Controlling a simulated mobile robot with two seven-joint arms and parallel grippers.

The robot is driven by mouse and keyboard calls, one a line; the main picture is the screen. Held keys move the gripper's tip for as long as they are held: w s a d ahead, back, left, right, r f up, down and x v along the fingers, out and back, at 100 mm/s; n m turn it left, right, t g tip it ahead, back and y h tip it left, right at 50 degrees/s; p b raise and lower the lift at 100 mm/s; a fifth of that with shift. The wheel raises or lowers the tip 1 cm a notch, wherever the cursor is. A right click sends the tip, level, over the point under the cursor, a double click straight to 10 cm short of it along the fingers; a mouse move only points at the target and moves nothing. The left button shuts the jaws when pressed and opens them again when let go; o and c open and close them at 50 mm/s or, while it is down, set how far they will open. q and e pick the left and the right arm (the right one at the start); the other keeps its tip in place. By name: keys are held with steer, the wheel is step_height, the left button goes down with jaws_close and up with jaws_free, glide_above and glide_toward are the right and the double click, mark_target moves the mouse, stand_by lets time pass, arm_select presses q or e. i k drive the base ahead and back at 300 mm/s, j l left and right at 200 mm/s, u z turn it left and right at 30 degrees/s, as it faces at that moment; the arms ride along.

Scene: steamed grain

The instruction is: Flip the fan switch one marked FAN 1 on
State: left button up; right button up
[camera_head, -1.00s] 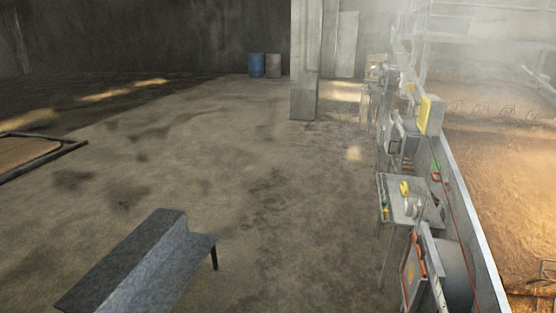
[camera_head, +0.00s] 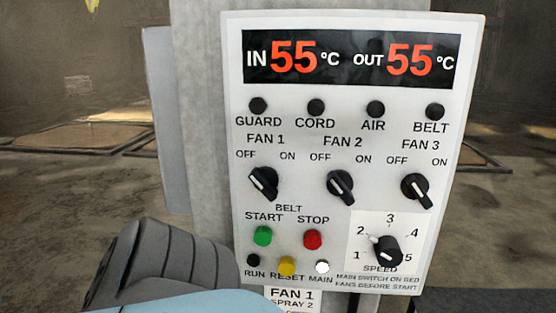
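A white control panel (camera_head: 335,130) faces me in the middle of the head view. The FAN 1 switch (camera_head: 264,184) is a black rotary knob at the left of the switch row, under OFF and ON labels. Its white mark points up and left, on the OFF side. The FAN 2 switch (camera_head: 341,187) and FAN 3 switch (camera_head: 416,190) sit to its right, with their marks also toward OFF. A dark grey ribbed part and a light blue part of my own arm show at the lower left. No fingertips of either gripper show.
A green START button (camera_head: 263,236), a red STOP button (camera_head: 312,239) and a SPEED dial (camera_head: 386,250) lie below the switches. The MAIN lamp (camera_head: 322,267) is bright white. Both readouts show 55 °C. The panel is mounted on a grey post (camera_head: 205,90).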

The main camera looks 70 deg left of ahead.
mark_target(265, 179)
steer(key=u, duration=1.85)
steer(key=k+z, duration=0.2)
